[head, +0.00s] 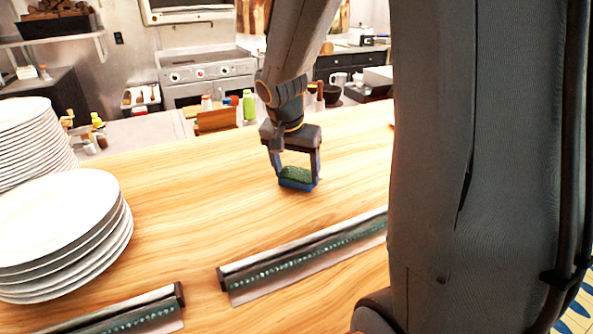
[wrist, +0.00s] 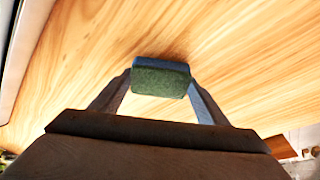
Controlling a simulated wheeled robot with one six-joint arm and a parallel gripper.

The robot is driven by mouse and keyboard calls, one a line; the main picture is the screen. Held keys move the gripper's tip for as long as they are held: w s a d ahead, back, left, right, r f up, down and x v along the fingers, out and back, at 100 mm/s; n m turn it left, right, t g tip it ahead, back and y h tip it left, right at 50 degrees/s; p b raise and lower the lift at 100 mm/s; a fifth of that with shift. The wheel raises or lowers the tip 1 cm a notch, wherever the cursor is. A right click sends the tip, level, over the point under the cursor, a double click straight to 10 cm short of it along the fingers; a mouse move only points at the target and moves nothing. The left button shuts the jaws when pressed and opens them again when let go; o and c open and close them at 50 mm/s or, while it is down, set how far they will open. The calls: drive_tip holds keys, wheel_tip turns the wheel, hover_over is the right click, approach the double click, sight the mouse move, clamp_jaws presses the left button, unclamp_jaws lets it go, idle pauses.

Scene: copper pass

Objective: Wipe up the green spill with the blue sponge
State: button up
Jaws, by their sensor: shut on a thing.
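My gripper (head: 297,178) is shut on the blue sponge (head: 296,184), which has a dark green top layer. The sponge is at or just above the wooden counter; I cannot tell if it touches. In the wrist view the sponge (wrist: 160,78) sits between the two fingertips of my gripper (wrist: 160,84), green face toward the camera. No green spill shows on the visible wood in either view; the part under and behind the sponge is hidden.
The wooden counter (head: 190,190) is clear around the sponge. Stacks of white plates (head: 65,225) stand at the left. Dark rail-like strips (head: 310,255) lie along the near side. My arm hides the right part. A stove (head: 208,75) and bottles are behind the counter.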

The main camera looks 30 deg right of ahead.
sight(309, 171)
drive_tip(key=shift+f+b, duration=0.45)
drive_tip(key=shift+f, duration=0.1)
drive_tip(key=shift+d, duration=0.15)
drive_tip(key=shift+d+p, duration=0.35)
drive_tip(key=shift+d, duration=1.2)
drive_tip(key=shift+d+p, duration=0.3)
drive_tip(key=shift+d, duration=1.85)
drive_tip(key=shift+f, duration=0.1)
drive_tip(key=shift+a+b, duration=0.7)
drive_tip(key=shift+a, duration=1.3)
drive_tip(key=shift+a+b, duration=0.75)
drive_tip(key=shift+a, duration=1.1)
